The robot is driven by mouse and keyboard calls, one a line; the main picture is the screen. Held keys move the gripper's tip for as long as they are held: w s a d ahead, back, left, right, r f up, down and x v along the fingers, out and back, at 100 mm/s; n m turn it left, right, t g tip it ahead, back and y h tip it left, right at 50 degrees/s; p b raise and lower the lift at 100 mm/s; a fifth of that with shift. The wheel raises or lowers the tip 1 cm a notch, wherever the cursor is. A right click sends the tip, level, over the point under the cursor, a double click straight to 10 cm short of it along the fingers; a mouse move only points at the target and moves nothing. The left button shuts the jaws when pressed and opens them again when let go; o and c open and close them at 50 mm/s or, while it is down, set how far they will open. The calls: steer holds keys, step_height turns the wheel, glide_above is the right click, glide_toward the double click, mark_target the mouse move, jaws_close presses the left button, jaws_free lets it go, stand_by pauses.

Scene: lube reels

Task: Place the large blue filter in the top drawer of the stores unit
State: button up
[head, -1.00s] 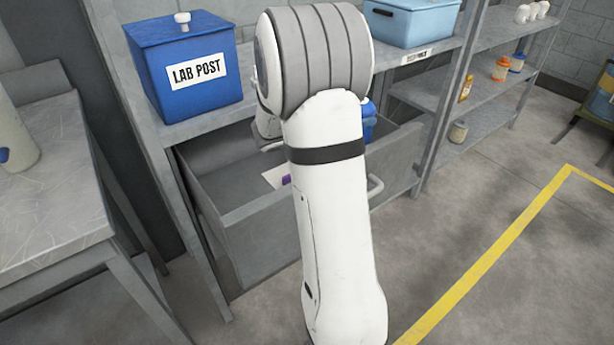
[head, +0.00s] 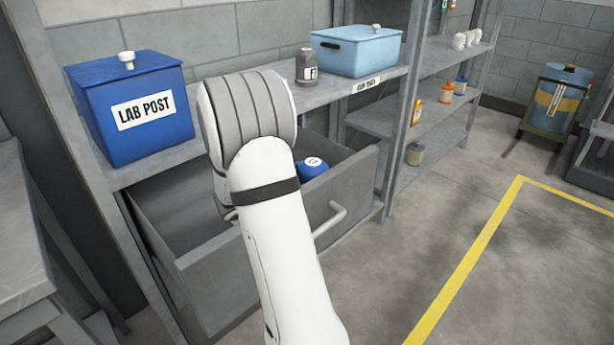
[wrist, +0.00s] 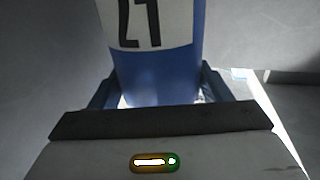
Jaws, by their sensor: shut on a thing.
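The large blue filter (wrist: 158,78), a blue cylinder with a white label and dark characters, stands between the fingers of my gripper (wrist: 155,88) in the wrist view. My gripper is shut on it. In the head view the blue filter (head: 314,168) shows just right of my arm, within the outline of the open top drawer (head: 345,184). I cannot tell whether it touches the drawer floor. My arm hides the gripper and part of the drawer in the head view.
On the stores unit's top stand a blue LAB POST box (head: 131,107), a grey bottle (head: 309,66) and a light blue bin (head: 356,52). Shelves with small bottles (head: 445,92) stand right. A workbench (head: 22,235) is left. The floor inside the yellow line (head: 465,265) is clear.

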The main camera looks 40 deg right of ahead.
steer(key=shift+f, duration=0.5)
steer(key=o, duration=1.3)
steer(key=shift+r, duration=0.2)
steer(key=w+a+p, duration=0.1)
steer(key=a+p, duration=0.1)
steer(key=a, duration=1)
steer(key=shift+w+r+p, duration=0.3)
steer(key=shift+r, duration=0.1)
